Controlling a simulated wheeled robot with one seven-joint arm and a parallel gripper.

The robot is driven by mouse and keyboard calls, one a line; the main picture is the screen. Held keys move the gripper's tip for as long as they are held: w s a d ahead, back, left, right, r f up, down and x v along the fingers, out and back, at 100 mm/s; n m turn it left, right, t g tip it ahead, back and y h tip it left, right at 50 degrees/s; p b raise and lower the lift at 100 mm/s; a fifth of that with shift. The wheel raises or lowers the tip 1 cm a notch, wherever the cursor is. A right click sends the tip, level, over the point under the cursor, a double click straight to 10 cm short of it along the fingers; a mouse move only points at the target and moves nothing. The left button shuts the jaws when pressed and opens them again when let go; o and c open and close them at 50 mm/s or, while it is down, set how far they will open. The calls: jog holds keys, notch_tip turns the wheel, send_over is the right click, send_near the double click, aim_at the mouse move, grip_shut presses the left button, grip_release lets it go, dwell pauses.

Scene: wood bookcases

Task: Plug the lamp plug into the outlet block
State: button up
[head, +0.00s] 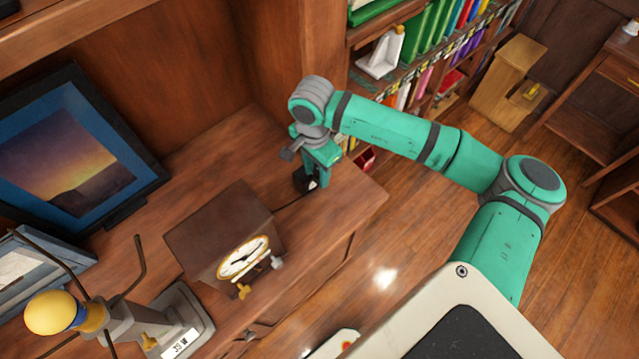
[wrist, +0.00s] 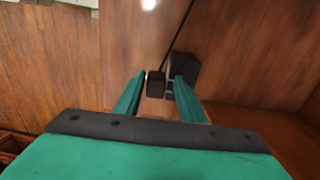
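My gripper (wrist: 160,75) points down over the desk top, its two teal fingers apart. In the wrist view a small black plug (wrist: 155,85) shows in the gap between the fingers, with clear space to the right finger; I cannot tell how far below the tips it is. A thin dark cord (wrist: 182,28) runs up the picture from near it. A dark block (wrist: 185,68), which looks like the outlet block, is just right of the plug, partly behind the right finger. In the head view my gripper (head: 320,168) is beside the black block (head: 303,179) near the desk's right end.
A brown clock (head: 225,235) stands left of my gripper, near the cord. A lamp with a yellow bulb (head: 50,312) stands at the lower left. A framed picture (head: 75,160) leans at the back. A bookcase (head: 430,70) stands beyond the desk's right end.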

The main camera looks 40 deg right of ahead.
jog(key=r, duration=0.4)
jog(key=shift+s, duration=0.35)
jog(key=shift+s, duration=0.25)
